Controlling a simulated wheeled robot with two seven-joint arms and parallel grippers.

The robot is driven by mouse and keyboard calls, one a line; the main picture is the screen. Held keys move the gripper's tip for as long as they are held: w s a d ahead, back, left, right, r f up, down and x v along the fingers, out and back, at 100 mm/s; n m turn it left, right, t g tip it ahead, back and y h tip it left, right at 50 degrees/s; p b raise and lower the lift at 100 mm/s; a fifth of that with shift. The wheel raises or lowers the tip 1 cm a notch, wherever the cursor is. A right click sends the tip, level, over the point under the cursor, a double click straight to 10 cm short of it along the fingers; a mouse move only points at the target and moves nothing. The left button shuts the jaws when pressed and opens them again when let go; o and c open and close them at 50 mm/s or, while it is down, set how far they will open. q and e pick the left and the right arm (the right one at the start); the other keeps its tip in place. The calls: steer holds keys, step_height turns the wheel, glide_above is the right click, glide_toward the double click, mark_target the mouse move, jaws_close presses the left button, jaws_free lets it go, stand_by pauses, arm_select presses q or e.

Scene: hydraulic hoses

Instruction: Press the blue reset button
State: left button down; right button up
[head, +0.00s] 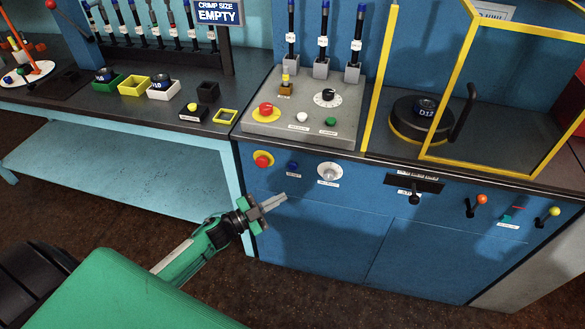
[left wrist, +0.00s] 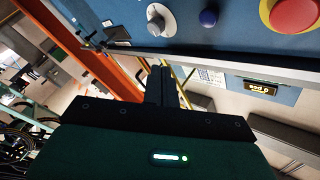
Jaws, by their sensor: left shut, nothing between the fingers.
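The blue reset button (head: 292,166) is a small round knob on the blue front panel of the machine, between a red mushroom button (head: 263,160) on a yellow disc and a silver dial (head: 328,172). In the left wrist view the blue button (left wrist: 208,18) shows near the top, with the dial (left wrist: 160,20) on its left and the red button (left wrist: 294,12) on its right. My left gripper (head: 284,198) is shut and empty. In the head view it appears below the blue button, apart from it. My right gripper does not show.
A grey control box (head: 300,130) with another red button stands on the machine's top. A yellow-framed guard (head: 448,80) is at right. Levers (head: 478,202) stick out of the front panel further right. A side bench (head: 60,95) with small trays is at left.

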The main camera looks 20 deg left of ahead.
mark_target(293, 166)
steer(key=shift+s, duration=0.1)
arm_select(q)
steer(key=w+a+b, duration=0.1)
steer(key=w+b, duration=0.2)
steer(key=w, duration=0.5)
steer(key=shift+w+a, duration=0.3)
steer(key=shift+w, duration=0.05)
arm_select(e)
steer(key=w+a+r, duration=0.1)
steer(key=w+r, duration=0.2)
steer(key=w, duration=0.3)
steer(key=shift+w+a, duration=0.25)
arm_select(q)
steer(key=shift+w+b, duration=0.1)
steer(key=shift+b, duration=0.2)
stand_by(0.7)
steer(key=shift+w+a, duration=0.1)
steer(key=shift+w, duration=0.2)
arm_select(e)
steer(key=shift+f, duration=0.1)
